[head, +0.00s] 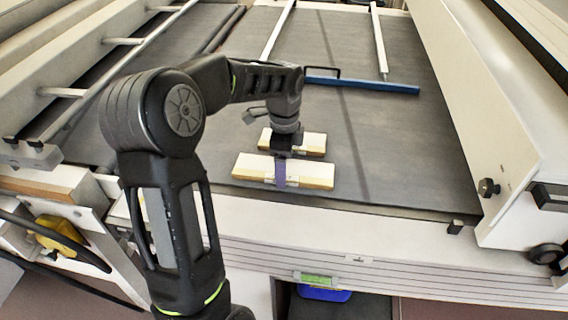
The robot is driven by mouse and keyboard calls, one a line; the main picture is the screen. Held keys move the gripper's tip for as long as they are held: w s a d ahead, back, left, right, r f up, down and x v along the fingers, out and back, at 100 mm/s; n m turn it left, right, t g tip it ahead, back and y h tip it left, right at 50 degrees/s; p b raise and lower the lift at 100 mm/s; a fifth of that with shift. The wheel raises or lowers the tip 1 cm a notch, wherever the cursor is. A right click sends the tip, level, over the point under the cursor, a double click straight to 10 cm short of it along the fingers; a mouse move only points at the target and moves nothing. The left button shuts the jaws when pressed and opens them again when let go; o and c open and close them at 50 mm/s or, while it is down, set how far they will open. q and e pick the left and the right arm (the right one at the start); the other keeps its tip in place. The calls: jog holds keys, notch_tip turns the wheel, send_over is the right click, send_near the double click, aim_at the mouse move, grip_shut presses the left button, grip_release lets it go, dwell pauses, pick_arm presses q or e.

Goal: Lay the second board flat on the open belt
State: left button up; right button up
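Two pale boards with brown wood-coloured edges show on the dark belt (390,140), one behind the other, both long side across the view. The near board (313,172) is close to the belt's front edge and looks level. The far board (312,142) is just behind it, partly hidden by my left gripper. My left gripper (281,172) points down over the middle of the near board. A purple-grey finger crosses its top and front face; the other finger is hidden, so its grip is unclear. I cannot tell whether the near board touches the belt. My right gripper is out of view.
A blue bar (362,85) with pale rods lies across the belt farther back. A white housing (510,130) stands along the right side, a white railed frame (95,60) on the left. The belt right of the boards is clear.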

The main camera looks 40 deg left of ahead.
pick_arm(q)
jog(key=o, duration=0.3)
notch_tip(320, 180, up, 12)
jog(key=shift+r+p, duration=0.2)
jog(key=shift+p, duration=0.2)
dwell(1.4)
